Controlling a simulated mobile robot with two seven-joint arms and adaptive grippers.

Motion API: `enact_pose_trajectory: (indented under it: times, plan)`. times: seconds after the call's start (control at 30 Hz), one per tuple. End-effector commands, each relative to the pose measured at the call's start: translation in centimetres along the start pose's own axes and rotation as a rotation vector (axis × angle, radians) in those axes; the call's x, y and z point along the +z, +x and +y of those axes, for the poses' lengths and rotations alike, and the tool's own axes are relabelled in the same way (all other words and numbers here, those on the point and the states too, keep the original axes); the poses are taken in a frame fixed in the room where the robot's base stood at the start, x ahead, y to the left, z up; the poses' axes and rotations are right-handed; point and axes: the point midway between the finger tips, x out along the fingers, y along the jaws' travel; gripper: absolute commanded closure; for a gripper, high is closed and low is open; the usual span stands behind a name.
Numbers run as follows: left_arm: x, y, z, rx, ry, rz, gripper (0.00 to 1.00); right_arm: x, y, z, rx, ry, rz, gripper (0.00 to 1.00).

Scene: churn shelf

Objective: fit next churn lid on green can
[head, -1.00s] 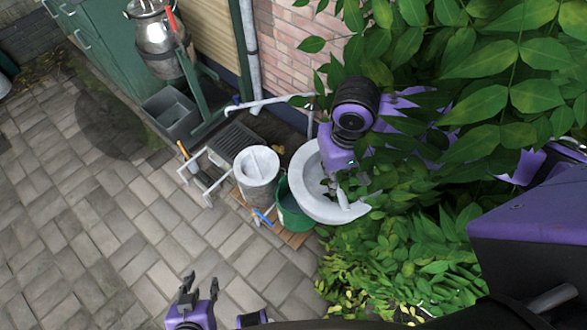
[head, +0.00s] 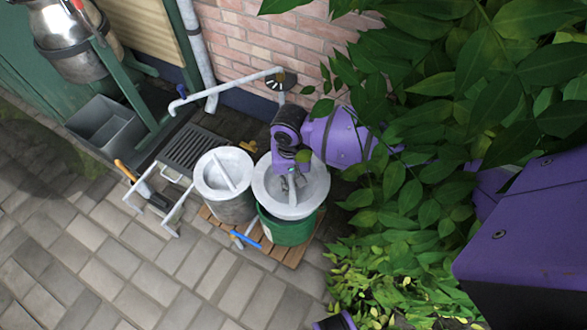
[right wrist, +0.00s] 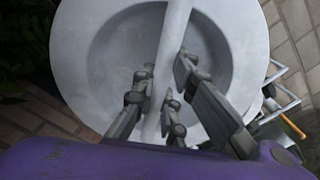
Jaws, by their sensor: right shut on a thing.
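The green can (head: 288,229) stands on the wooden pallet, its mouth hidden under a grey churn lid (head: 263,193). The lid lies about level over the can; I cannot tell whether it is fully seated. My right gripper (head: 290,184) is above the lid, shut on its bar handle. In the right wrist view, the right gripper (right wrist: 161,100) has its fingers on either side of the handle, with the round lid (right wrist: 85,50) below. A grey can (head: 228,205) left of the green can carries its own lid (head: 211,182). My left gripper's fingers are out of view.
The wooden pallet (head: 289,256) holds both cans. A blue-handled tool (head: 243,239) lies at its front edge. A pipe tap (head: 225,86) and drain grate (head: 190,150) are behind left. Leaves (head: 480,80) crowd the right; paving (head: 140,250) at front left is clear.

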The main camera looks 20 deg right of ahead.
Motion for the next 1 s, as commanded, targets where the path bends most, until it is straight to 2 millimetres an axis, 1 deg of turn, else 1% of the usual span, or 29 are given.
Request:
enact_pose_trajectory:
  times: [0.03,0.1,0.2,0.3,0.5,0.67,1.0]
  plan:
    - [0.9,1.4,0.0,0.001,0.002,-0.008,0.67,-1.1,2.0,-0.6,-0.004,0.012,0.002,1.0]
    - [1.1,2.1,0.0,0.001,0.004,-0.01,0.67,-2.1,3.2,-0.9,-0.006,0.025,0.003,1.0]
    - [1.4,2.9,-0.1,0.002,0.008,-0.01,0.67,-3.1,4.3,-1.2,-0.006,0.038,0.006,1.0]
    - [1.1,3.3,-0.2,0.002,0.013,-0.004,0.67,-3.6,4.9,-1.4,-0.007,0.045,0.008,1.0]
    - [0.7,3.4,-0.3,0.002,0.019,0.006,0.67,-3.9,5.0,-1.5,-0.008,0.047,0.011,1.0]
    - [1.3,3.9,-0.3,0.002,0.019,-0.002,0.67,-3.8,5.7,-1.5,-0.008,0.046,0.01,1.0]
    - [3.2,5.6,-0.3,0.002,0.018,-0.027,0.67,-3.8,7.6,-1.4,-0.007,0.047,0.009,1.0]
